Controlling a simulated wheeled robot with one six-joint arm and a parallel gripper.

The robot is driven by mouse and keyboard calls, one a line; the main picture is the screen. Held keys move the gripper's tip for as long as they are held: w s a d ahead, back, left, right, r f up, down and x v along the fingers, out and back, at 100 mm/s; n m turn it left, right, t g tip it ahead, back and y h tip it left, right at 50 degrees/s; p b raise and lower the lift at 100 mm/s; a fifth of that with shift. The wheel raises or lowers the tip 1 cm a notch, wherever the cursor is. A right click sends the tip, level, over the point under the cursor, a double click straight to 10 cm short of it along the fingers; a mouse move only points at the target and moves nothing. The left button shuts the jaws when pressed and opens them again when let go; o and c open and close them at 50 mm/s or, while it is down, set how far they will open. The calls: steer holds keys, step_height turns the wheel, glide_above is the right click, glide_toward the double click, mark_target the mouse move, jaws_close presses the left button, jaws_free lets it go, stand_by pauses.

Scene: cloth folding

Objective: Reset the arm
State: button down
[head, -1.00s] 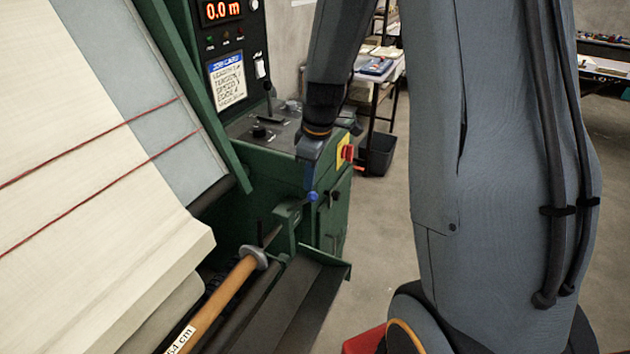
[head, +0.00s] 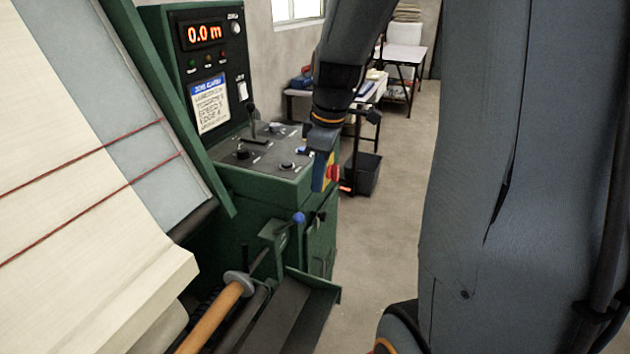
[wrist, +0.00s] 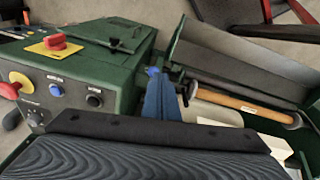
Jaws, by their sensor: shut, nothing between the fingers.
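My gripper (head: 320,172) hangs at the front right corner of the green machine's console (head: 270,160) in the head view. Its blue fingers are together and hold nothing. It is above and to the right of a lever's blue knob (head: 298,217), with a gap between them. In the wrist view the shut blue fingers (wrist: 160,100) point up, with the blue knob (wrist: 153,71) by their tips. My arm bends down from the top of the head view, and its grey link covers much of the right side.
A red emergency button (head: 333,173) is close beside my gripper.

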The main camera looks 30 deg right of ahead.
stand_by(0.3)
steer(key=s+a+f+m, duration=0.6)
steer(key=s+a+m, duration=0.3)
steer(key=s, duration=0.2)
steer(key=shift+a+f+m+h, duration=0.15)
steer(key=shift+f+m+h, duration=0.05)
steer(key=shift+m+h, duration=0.2)
steer(key=shift+a, duration=0.1)
